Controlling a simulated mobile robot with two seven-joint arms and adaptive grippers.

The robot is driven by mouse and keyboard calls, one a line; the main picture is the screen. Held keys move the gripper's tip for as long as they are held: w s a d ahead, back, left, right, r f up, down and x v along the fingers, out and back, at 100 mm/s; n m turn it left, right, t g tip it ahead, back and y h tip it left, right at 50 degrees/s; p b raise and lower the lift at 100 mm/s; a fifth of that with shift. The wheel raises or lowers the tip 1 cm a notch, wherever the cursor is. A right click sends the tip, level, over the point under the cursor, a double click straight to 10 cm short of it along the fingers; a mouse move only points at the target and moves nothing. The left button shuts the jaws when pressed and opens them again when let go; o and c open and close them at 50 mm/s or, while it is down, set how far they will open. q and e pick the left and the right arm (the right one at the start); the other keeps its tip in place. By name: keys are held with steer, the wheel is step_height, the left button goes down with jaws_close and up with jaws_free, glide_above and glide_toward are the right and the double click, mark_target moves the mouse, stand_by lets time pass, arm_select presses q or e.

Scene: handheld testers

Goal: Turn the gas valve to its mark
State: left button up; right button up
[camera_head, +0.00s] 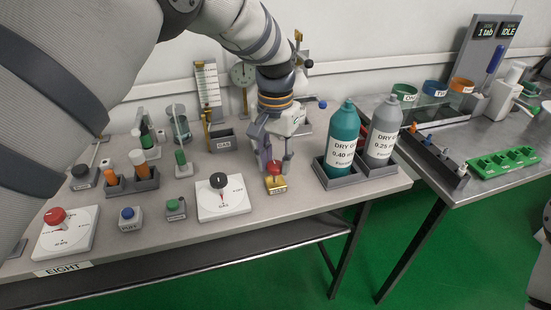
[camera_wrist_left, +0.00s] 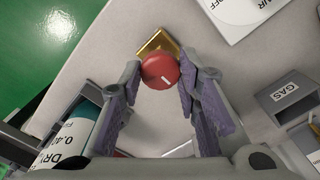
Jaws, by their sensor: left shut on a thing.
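A small valve with a round red knob (camera_head: 274,167) stands on a gold block (camera_head: 276,185) near the bench's front edge. In the wrist view the red knob (camera_wrist_left: 160,72) shows a short white line on its top, and the gold block (camera_wrist_left: 158,43) shows behind it. The label on the block is too small to read. My left gripper (camera_head: 274,160) points down over the valve. Its fingers (camera_wrist_left: 158,75) are closed on opposite sides of the red knob. Any mark on the block is not clearly visible.
A white plate with a black knob (camera_head: 219,180) stands just left of the valve. Teal (camera_head: 342,138) and grey (camera_head: 383,132) bottles stand in trays to the right. A bin labelled GAS (camera_head: 222,141) stands behind. A little bare bench lies between the valve and bottles.

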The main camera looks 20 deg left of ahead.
mark_target(275, 165)
arm_select(q)
steer(key=shift+f, duration=0.1)
steer(key=o, duration=1.2)
step_height(275, 165, up, 12)
steer(key=shift+r, duration=0.1)
